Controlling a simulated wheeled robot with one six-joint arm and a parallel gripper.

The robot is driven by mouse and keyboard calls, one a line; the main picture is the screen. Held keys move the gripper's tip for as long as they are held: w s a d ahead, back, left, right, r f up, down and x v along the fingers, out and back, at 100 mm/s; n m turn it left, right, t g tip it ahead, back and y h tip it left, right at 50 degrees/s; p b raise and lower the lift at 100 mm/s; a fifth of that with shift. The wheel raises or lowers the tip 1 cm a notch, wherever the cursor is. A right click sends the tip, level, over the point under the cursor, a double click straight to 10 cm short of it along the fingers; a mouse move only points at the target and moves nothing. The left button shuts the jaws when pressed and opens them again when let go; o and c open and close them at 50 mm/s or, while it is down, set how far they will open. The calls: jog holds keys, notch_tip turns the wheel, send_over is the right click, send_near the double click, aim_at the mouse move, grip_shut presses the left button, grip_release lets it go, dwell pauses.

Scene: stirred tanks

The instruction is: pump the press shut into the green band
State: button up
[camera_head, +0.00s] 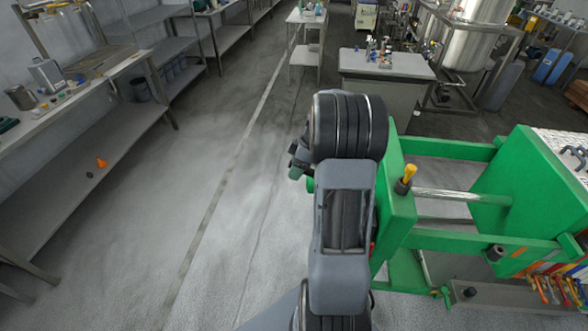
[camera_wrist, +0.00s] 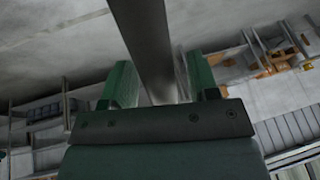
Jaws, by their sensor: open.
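The green press (camera_head: 507,185) stands at the right in the head view, with a bright steel rod (camera_head: 460,197) running between its upright plates. A short yellow-topped part (camera_head: 405,180) sticks up from its left plate. My gripper (camera_wrist: 160,85) is open in the wrist view. A long dark grey bar (camera_wrist: 146,40) passes between its two green fingers, with a gap visible on the left. I cannot tell whether the bar is the pump handle. In the head view my arm hides most of the gripper at the press's left side. No gauge or green band can be made out.
A grey bench (camera_head: 75,95) with vessels runs along the left wall. A small table (camera_head: 388,65) with bottles stands behind the press, near a steel tank (camera_head: 475,40). Several coloured handles (camera_head: 556,287) line the press's lower right. The floor (camera_head: 215,170) left of my arm is clear.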

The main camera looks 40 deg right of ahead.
jog(key=shift+w+a+f, duration=0.1)
jog(key=shift+a+f, duration=0.15)
jog(key=shift+f, duration=0.3)
grip_shut()
